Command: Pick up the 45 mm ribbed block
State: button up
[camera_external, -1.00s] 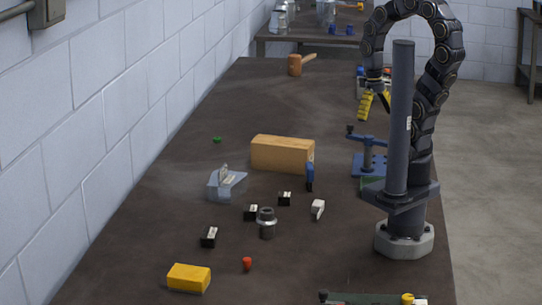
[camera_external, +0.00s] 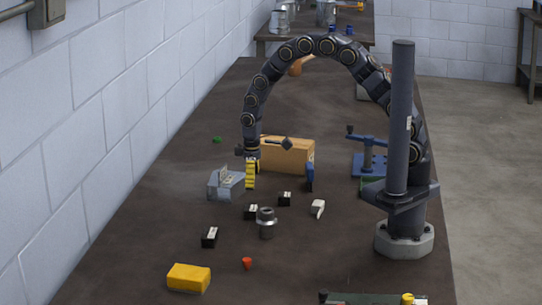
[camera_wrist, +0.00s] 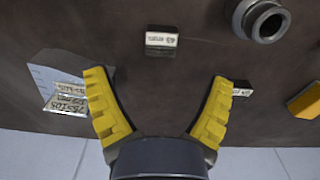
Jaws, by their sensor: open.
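Several small dark blocks with white labels lie on the table: one at right (camera_external: 285,198), one in the middle (camera_external: 251,212), one at front left (camera_external: 209,237). In the wrist view, one labelled block (camera_wrist: 162,42) lies ahead of the fingertips, between their lines. Its label is small and I cannot read it surely; ribs cannot be made out. Another labelled block (camera_wrist: 242,88) lies beside the right fingertip. My gripper (camera_external: 251,175) has yellow fingers, points down and is above the table behind the blocks. In the wrist view it (camera_wrist: 160,78) is open and empty.
A grey metal piece with labels (camera_wrist: 62,90) is close to the left finger. A hollow metal cylinder (camera_external: 267,222) stands near the middle block. A tan box (camera_external: 290,157) is behind, a white piece (camera_external: 318,208) to the right, a yellow block (camera_external: 188,278) in front.

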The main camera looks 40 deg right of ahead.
aim_at(251, 208)
jog(key=shift+w+a+f, duration=0.1)
jog(key=shift+a+f, duration=0.2)
jog(key=shift+f, duration=0.2)
jog(key=shift+a+f, duration=0.25)
jog(key=shift+f, duration=0.25)
jog(key=f, duration=0.7)
jog(key=shift+d+f, duration=0.15)
jog(key=shift+d, duration=0.1)
jog(key=c, duration=1.2)
